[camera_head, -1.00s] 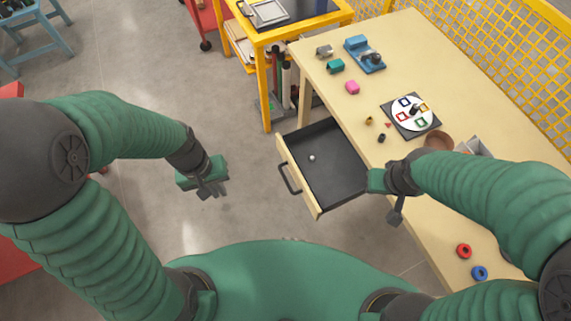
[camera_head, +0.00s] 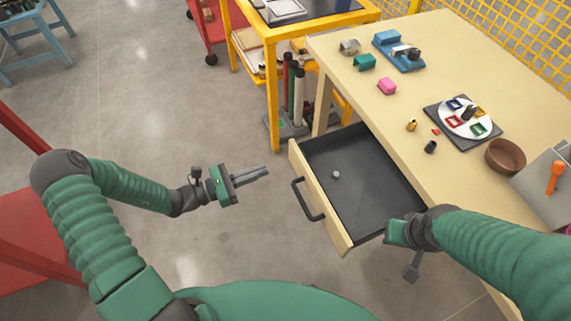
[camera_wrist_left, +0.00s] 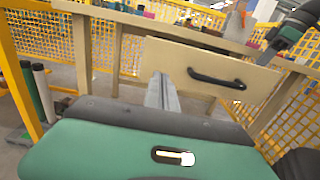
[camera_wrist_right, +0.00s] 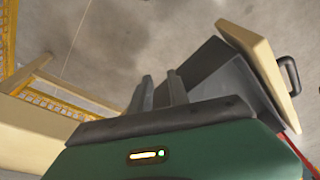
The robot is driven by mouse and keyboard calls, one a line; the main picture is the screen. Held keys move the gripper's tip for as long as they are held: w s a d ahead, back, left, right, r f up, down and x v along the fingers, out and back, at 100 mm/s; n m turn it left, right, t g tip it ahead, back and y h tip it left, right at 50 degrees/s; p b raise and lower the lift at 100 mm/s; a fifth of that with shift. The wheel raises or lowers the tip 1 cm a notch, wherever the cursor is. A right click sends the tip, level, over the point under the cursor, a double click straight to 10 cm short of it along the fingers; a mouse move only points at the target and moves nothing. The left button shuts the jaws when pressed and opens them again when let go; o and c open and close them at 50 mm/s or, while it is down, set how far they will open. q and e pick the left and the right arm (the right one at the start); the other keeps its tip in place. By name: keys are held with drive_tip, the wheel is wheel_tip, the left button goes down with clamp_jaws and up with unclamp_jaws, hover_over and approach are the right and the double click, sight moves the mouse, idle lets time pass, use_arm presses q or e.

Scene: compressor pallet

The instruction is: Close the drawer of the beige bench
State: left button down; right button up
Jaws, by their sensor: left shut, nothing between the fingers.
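The beige bench (camera_head: 450,60) has its drawer (camera_head: 322,200) pulled out, with a dark, mostly bare inside. A small grey round object (camera_head: 336,174) lies in it. The drawer front has a black handle (camera_head: 306,200), which also shows in the left wrist view (camera_wrist_left: 216,78). My left gripper (camera_head: 267,171) is shut and empty, its fingers pointing at the drawer front, with a gap between. My right gripper (camera_wrist_right: 160,76) is at the drawer's near right corner, by the bench edge. Its two fingers stand apart with nothing seen between them. In the head view its wrist overlaps the drawer corner.
A yellow-framed table (camera_head: 272,90) stands behind. The floor before the drawer is clear.

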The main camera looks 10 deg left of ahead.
sight(294, 160)
use_arm(q)
drive_tip(key=b+x, duration=0.1)
drive_tip(key=x, duration=0.6)
drive_tip(key=shift+w+d+f, duration=0.1)
drive_tip(key=shift+w+f, duration=0.05)
drive_tip(key=shift+w+d+b, duration=0.2)
drive_tip(key=shift+d+b, duration=0.1)
drive_tip(key=shift+d, duration=0.05)
drive_tip(key=shift+a, duration=0.3)
